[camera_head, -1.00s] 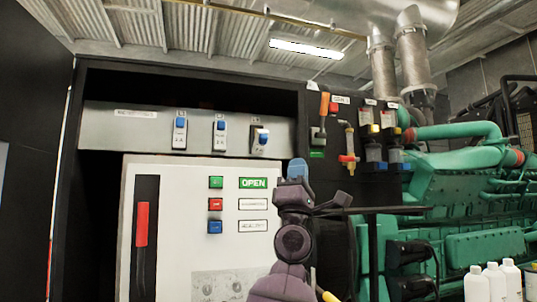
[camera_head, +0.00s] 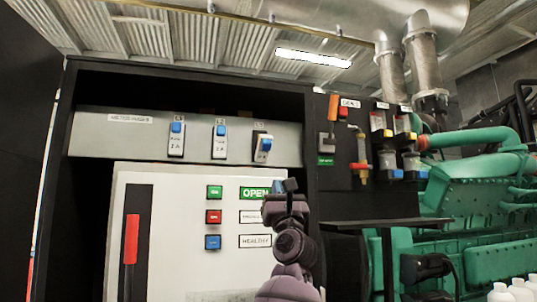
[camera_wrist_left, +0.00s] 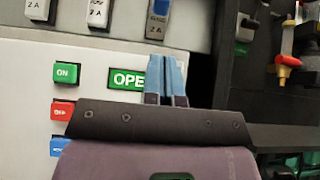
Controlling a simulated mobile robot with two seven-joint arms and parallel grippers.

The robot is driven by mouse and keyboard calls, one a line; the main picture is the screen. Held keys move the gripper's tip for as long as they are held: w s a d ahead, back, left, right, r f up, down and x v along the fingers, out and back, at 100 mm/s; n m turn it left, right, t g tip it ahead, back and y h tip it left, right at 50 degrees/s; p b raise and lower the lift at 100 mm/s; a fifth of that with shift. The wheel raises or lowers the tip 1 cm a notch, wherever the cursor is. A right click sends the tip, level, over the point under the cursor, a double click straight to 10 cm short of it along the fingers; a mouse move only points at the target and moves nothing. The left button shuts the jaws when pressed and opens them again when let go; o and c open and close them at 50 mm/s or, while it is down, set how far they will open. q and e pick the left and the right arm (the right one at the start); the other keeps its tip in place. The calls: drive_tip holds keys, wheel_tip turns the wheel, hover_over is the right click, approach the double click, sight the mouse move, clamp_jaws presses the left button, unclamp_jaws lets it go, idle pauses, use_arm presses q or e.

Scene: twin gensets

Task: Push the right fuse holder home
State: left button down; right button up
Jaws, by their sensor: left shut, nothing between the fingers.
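My left gripper (camera_head: 279,187) is below and slightly right of the right holder, in front of the white panel. In the left wrist view its blue fingers (camera_wrist_left: 167,75) are shut and empty, pointing up just under the right holder (camera_wrist_left: 158,20), whose top is cut off. My right gripper is not in view.
The white panel (camera_head: 160,240) carries green, red and blue buttons (camera_head: 213,216) and a red handle (camera_head: 131,240). To the right are a lever and valves (camera_head: 362,160) on a black board, a dark shelf (camera_head: 370,223) and green engine parts (camera_head: 480,200).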

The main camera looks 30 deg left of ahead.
sight(267, 147)
use_arm(q)
drive_tip(key=p+x, duration=0.1)
drive_tip(key=x, duration=1.1)
drive_tip(key=shift+a+r, duration=0.1)
drive_tip(key=shift+r, duration=0.1)
drive_tip(key=shift+x, duration=0.8)
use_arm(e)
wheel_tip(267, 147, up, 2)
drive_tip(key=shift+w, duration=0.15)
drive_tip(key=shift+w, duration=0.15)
